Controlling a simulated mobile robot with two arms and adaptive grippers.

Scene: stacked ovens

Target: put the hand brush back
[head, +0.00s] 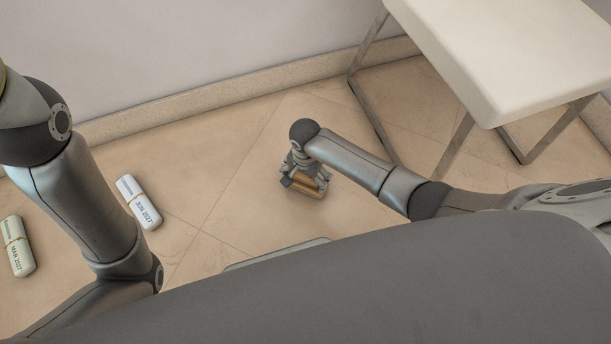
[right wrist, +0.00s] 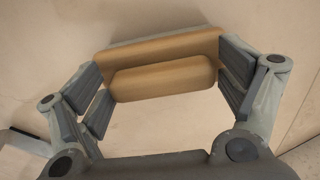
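The hand brush (right wrist: 165,80) shows as two rounded wooden parts with a pale grey strip along the far edge in the right wrist view. In the head view the brush (head: 306,192) is a small orange-brown piece under my right gripper (head: 306,181), low over the tiled floor. In the right wrist view the pads of my right gripper (right wrist: 165,95) sit widely spread at the two ends of the nearer wooden part and appear to touch it. Bristles are hidden. I cannot tell whether the brush rests on the floor. My left arm shows at the left; its gripper is out of view.
Two white labelled cylinders (head: 139,203), (head: 18,246) lie on the floor at the left. A white-topped table or bench (head: 500,55) with metal legs stands at upper right. A wall with a skirting board (head: 220,95) runs behind. A grey edge (head: 280,254) shows near my body.

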